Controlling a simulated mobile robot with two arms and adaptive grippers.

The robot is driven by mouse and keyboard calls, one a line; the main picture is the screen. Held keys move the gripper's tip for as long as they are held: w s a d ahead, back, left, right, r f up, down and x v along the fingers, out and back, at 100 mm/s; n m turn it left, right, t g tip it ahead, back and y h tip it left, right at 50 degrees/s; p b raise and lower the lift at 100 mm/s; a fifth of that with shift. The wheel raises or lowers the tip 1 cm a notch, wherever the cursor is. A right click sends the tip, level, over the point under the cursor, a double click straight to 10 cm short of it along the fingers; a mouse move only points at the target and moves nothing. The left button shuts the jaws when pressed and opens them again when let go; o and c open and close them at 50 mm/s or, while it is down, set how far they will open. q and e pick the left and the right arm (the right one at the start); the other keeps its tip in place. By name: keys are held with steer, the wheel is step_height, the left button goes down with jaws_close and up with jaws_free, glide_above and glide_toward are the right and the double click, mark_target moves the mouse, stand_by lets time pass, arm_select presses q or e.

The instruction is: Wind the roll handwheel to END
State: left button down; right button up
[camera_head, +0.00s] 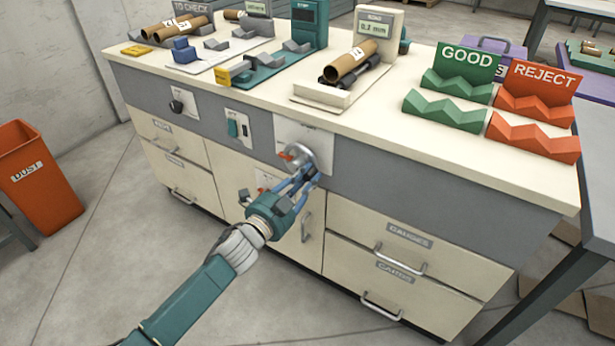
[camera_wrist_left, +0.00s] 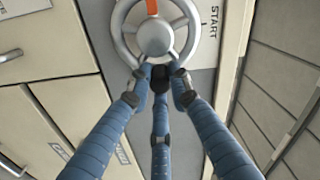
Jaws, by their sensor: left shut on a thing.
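The roll handwheel (camera_head: 299,153) is a silver wheel on a pale plate on the grey front of the bench. It also shows in the left wrist view (camera_wrist_left: 154,38), with spokes, a round hub and an orange mark (camera_wrist_left: 152,7) at its top edge there. The word START (camera_wrist_left: 213,22) reads sideways to its right in that view; I see no END word. My left gripper (camera_head: 311,174) has blue fingers closed at the wheel's lower right in the head view. In the wrist view its fingers (camera_wrist_left: 161,78) close around a black knob at the rim. My right gripper is not in view.
Left of the wheel, a rotary knob (camera_head: 177,106) and a green switch (camera_head: 233,128) sit on the bench front. Drawers and handles (camera_head: 399,262) lie below. On top are tubes, a gauge (camera_head: 378,28) and the GOOD (camera_head: 467,62) and REJECT (camera_head: 543,78) racks. A dust bin (camera_head: 38,180) stands left.

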arm_select(q)
steer(key=shift+w+a, duration=0.2)
steer(key=shift+a, duration=0.15)
steer(key=c, duration=1.6)
jaws_free()
steer(key=v, duration=1.2)
